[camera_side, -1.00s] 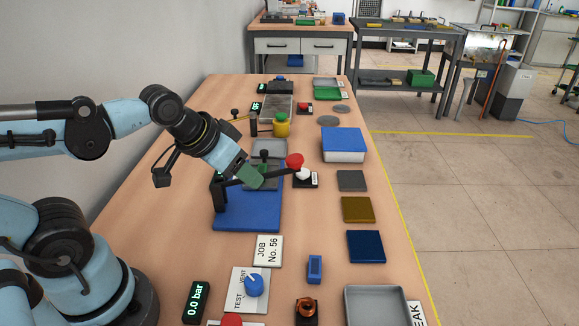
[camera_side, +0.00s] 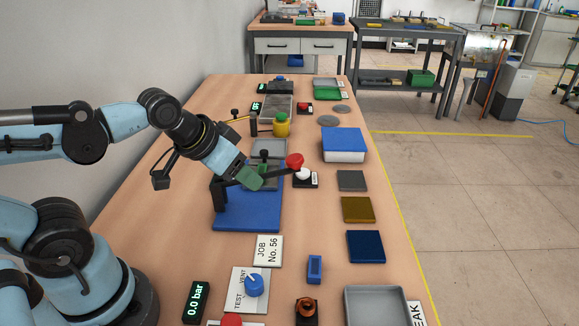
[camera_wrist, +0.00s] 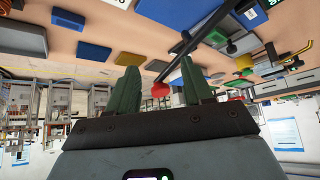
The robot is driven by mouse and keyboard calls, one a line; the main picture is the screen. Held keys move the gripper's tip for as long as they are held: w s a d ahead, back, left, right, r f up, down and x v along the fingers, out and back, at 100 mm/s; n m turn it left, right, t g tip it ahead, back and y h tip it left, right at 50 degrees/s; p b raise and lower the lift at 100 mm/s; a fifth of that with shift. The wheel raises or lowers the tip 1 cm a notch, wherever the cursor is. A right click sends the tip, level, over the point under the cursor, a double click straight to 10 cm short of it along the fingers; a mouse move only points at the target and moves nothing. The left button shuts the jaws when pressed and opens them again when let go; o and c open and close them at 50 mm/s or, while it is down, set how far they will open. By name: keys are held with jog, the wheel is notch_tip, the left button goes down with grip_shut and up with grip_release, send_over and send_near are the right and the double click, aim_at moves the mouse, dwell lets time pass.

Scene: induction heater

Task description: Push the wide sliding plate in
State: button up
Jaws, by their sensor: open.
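A blue base (camera_side: 247,211) with a dark post and a long dark lever ending in a red ball (camera_side: 294,160) stands mid-table. A grey plate (camera_side: 270,146) shows at the far side of this base, with a small dark upright knob near it. I take it for the wide sliding plate, but cannot be sure. My gripper (camera_side: 250,178) is over the base, close to the lever, and hides part of the plate area. Contact cannot be told. In the wrist view my gripper (camera_wrist: 158,82) has its green fingers apart, with the red ball beyond the gap and nothing held.
A white-topped button (camera_side: 304,174) sits right of the base. A yellow-green cylinder (camera_side: 281,126) stands behind it. A blue-lidded box (camera_side: 343,145) and several flat plates line the right edge. A blue knob panel (camera_side: 253,286) lies in front.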

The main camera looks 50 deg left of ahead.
dwell(0.5)
jog(key=w+a+r+g, duration=0.2)
jog(key=w+a+r, duration=0.1)
jog(key=w+r, duration=0.15)
jog(key=g, duration=0.5)
send_over(264, 151)
notch_tip(264, 151, down, 3)
notch_tip(264, 151, down, 12)
jog(key=shift+a+r, duration=0.1)
jog(key=shift+r, duration=0.15)
grip_shut()
